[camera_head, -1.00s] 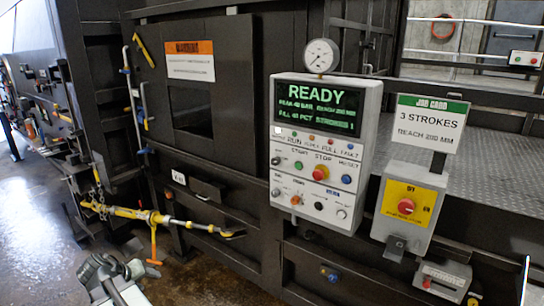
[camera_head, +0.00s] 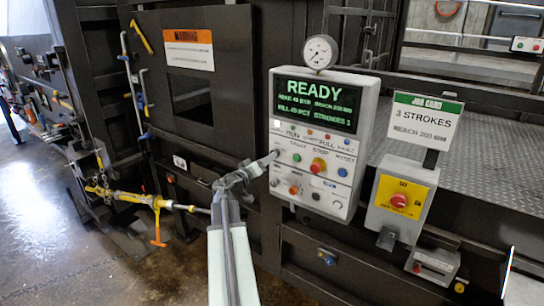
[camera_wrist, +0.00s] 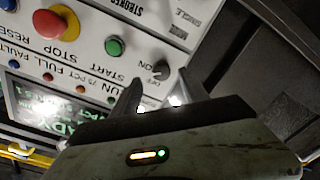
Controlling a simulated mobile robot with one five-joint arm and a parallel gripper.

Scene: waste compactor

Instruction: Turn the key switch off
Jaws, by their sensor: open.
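The key switch (camera_wrist: 160,70) is a small dark knob on the light control panel (camera_head: 350,195). In the wrist view, which shows the panel roughly upside down, OFF and ON are printed beside it. I cannot tell clearly which mark it points to. My gripper (camera_wrist: 161,78) is open, its two fingers either side of the switch, close to the panel. I cannot tell whether they touch it. In the head view my gripper (camera_head: 272,159) reaches the panel's left edge and covers the switch.
A green START button (camera_wrist: 115,46) and a red-and-yellow STOP button (camera_wrist: 56,22) sit near the switch. The display (camera_head: 317,101) above reads READY. A yellow box with a red knob (camera_head: 398,201) and a job card (camera_head: 422,121) stand to the right.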

